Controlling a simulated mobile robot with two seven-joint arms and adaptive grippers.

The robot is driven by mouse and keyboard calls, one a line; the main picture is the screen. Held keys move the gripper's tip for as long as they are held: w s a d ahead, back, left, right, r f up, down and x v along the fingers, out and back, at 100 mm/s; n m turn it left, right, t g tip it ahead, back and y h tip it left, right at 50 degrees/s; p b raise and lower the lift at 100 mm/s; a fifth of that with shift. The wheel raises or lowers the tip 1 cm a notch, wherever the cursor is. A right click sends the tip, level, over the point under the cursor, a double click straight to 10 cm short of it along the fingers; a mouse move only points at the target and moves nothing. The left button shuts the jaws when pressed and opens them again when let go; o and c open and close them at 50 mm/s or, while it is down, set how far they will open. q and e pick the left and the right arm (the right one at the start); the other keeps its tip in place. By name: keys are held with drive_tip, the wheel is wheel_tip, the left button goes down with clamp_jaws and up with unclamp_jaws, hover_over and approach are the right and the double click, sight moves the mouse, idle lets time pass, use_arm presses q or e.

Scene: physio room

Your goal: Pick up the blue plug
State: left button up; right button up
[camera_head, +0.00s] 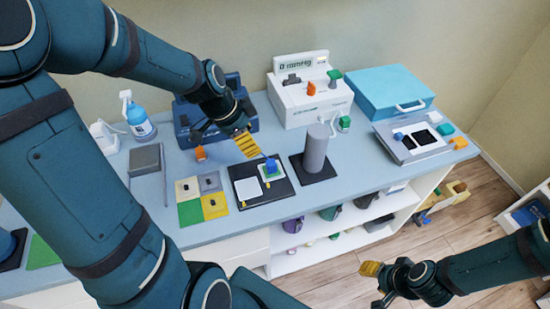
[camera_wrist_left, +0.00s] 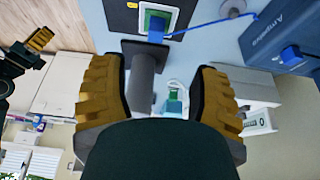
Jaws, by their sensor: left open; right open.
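In the left wrist view the plug (camera_wrist_left: 156,27) is near the top edge, on the green and white square, with a blue cable running right. My left gripper (camera_head: 247,145) is open and empty, above and just left of the plug in the head view. Its spread yellow fingers (camera_wrist_left: 160,98) show in the left wrist view, with the plug beyond them. My right gripper (camera_head: 374,270) is open, low at the right, away from the counter.
A grey cylinder on a black base (camera_head: 315,150) stands right of the black board. A white device (camera_head: 305,100) and a light blue case (camera_head: 390,88) stand behind. Coloured squares (camera_head: 190,213) lie to the left.

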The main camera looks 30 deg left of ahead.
sight(269, 163)
use_arm(q)
drive_tip(key=b+x, duration=0.1)
drive_tip(key=x, duration=0.7)
drive_tip(key=shift+d+f, duration=0.1)
drive_tip(key=shift+f, duration=0.05)
drive_tip(key=shift+d+b+x, duration=0.2)
drive_tip(key=shift+b+x, duration=0.4)
drive_tip(key=shift+x, duration=2)
drive_tip(key=shift+o, duration=0.2)
drive_tip(key=c, duration=1)
